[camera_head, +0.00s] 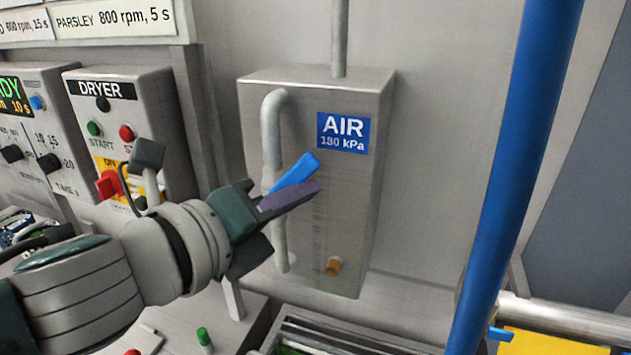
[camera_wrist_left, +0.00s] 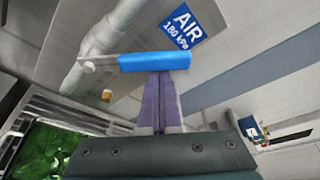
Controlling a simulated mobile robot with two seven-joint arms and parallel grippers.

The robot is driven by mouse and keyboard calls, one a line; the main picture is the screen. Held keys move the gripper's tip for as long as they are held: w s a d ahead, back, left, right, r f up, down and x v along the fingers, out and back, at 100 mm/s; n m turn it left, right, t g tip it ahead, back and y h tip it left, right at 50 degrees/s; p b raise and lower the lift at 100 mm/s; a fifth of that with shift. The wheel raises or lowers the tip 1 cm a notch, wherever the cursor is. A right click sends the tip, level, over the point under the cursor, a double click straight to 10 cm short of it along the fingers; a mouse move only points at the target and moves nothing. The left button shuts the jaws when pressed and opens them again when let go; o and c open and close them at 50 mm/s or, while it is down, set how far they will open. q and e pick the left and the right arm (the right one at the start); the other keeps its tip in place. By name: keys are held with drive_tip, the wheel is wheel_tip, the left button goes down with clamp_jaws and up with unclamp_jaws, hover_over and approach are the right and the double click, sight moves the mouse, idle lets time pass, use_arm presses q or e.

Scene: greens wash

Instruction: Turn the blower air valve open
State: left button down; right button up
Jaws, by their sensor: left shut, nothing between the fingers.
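The blue lever handle of the air valve (camera_head: 296,173) sits on the pale vertical pipe (camera_head: 270,130) at the front of the steel AIR box (camera_head: 300,95). It points right and slightly up, across the pipe. In the left wrist view the blue lever (camera_wrist_left: 155,62) lies across the fingertips. My left gripper (camera_head: 316,187) is shut and empty, its purple fingers just below the lever. In the left wrist view the fingers (camera_wrist_left: 158,76) end at the lever's lower edge; I cannot tell whether they touch. My right gripper is not in view.
A dryer panel (camera_head: 135,125) with buttons and a red switch (camera_head: 109,184) stands left of the box. A thick blue post (camera_head: 515,170) rises on the right. An orange knob (camera_head: 333,266) is low on the box. Greens (camera_wrist_left: 40,150) show lower left in the wrist view.

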use_arm(q)
drive_tip(key=shift+w+a+r+n+h+b, duration=0.25)
drive_tip(key=shift+a+r+n+h+b, duration=0.3)
drive_tip(key=shift+a+n, duration=0.4)
drive_tip(key=shift+w+a+r+n+t+h+b, duration=0.25)
drive_tip(key=shift+a+r+n+b, duration=0.25)
drive_tip(key=shift+n, duration=0.5)
drive_tip(key=shift+w+a+r+n+t+h+b, duration=0.2)
drive_tip(key=shift+a+n+t+b, duration=0.3)
drive_tip(key=shift+n, duration=0.45)
